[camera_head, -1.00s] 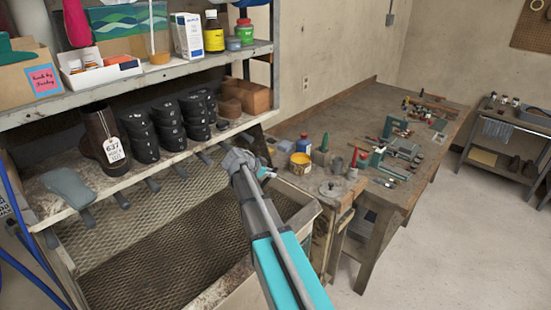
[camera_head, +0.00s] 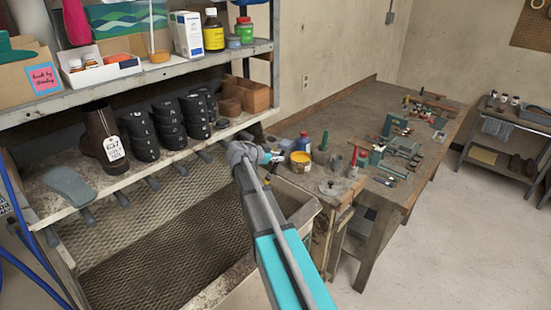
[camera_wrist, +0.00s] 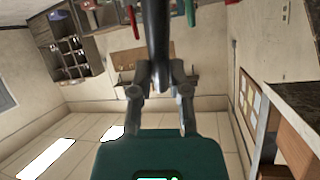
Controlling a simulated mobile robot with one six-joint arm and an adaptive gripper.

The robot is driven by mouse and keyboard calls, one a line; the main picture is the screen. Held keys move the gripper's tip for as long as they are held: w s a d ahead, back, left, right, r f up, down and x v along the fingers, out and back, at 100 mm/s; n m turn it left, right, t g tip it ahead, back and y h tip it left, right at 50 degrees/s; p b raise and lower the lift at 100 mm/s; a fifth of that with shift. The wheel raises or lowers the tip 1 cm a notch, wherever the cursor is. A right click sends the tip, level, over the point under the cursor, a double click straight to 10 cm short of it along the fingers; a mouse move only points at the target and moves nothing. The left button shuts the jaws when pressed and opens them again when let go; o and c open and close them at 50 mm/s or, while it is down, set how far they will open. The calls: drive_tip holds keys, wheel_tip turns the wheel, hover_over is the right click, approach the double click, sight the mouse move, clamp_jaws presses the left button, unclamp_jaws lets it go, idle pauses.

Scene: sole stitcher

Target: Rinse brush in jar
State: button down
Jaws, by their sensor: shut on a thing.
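My gripper (camera_head: 274,157) is over the near left end of the workbench, beside the yellow-banded pot (camera_head: 300,162). In the wrist view, its fingers (camera_wrist: 160,82) are shut on a dark rod (camera_wrist: 157,40) that runs out past the top edge. The rod may be the brush's handle; no bristles show. I cannot tell which container is the jar. The yellow-banded pot and a blue bottle (camera_head: 303,142) stand on the bench. A small amber pot (camera_head: 158,57) with a pale stick in it stands on the upper shelf.
The bench (camera_head: 345,120) carries several tools and clamps. At left, a shelf holds black soles (camera_head: 140,135) and a tagged boot (camera_head: 100,135) above a mesh-backed bin (camera_head: 190,240). The floor at right (camera_head: 440,240) is clear.

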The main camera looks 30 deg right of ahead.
wheel_tip(320, 180, down, 11)
drive_tip(key=b, duration=1.1)
drive_tip(key=shift+f, duration=0.1)
idle(0.9)
drive_tip(key=shift+r+p, duration=4.8)
drive_tip(key=shift+r+p, duration=2)
